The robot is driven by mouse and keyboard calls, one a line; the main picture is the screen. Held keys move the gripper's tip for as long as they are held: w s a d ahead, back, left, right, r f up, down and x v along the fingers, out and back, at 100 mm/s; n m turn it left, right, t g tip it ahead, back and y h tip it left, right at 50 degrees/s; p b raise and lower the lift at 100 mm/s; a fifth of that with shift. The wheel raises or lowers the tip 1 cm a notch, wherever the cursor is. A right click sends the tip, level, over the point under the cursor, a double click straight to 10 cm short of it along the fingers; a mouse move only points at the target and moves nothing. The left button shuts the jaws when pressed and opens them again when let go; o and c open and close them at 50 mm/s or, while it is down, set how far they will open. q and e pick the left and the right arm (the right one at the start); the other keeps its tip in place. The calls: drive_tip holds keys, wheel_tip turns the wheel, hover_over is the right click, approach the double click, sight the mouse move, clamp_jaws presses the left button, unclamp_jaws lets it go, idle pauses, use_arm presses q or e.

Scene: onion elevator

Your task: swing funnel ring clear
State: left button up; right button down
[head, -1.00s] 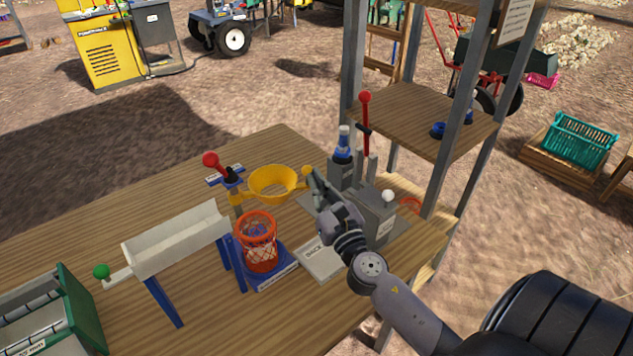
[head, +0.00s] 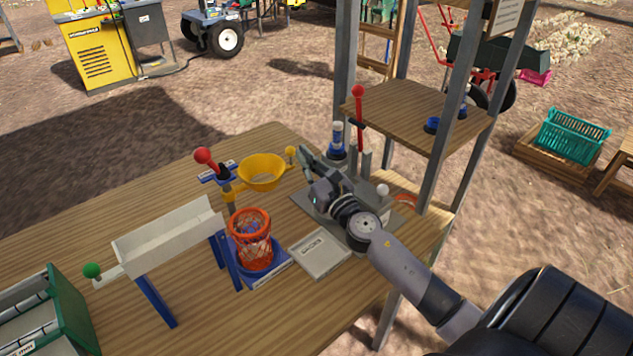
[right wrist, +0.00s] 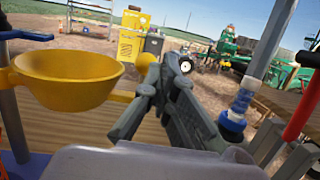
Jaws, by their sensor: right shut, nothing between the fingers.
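The yellow funnel ring (head: 262,173) is a bowl-shaped piece on a swing arm beside a post with a red knob (head: 206,156). It has a small yellow knob (head: 291,151) on its right side. The orange basket with netting (head: 250,240) stands in front of it on a blue base; the ring is behind the basket's mouth. My right gripper (head: 306,158) is shut and empty, just right of the yellow knob. In the right wrist view, the funnel ring (right wrist: 68,78) is at left and my right gripper (right wrist: 135,105) is close to its knob. My left gripper is not in view.
A white trough (head: 170,235) with a green knob stands at left. A grey plate (head: 320,252) lies right of the basket. A blue-and-white bottle-like part (head: 337,140) and a red-knobbed lever (head: 359,115) stand behind my right gripper, near the wooden shelf (head: 420,112).

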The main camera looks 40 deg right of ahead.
drive_tip(key=s+f, duration=0.2)
drive_tip(key=s, duration=0.9)
drive_tip(key=shift+s+a+f, duration=0.15)
drive_tip(key=shift+s+a, duration=0.15)
drive_tip(key=shift+s, duration=0.05)
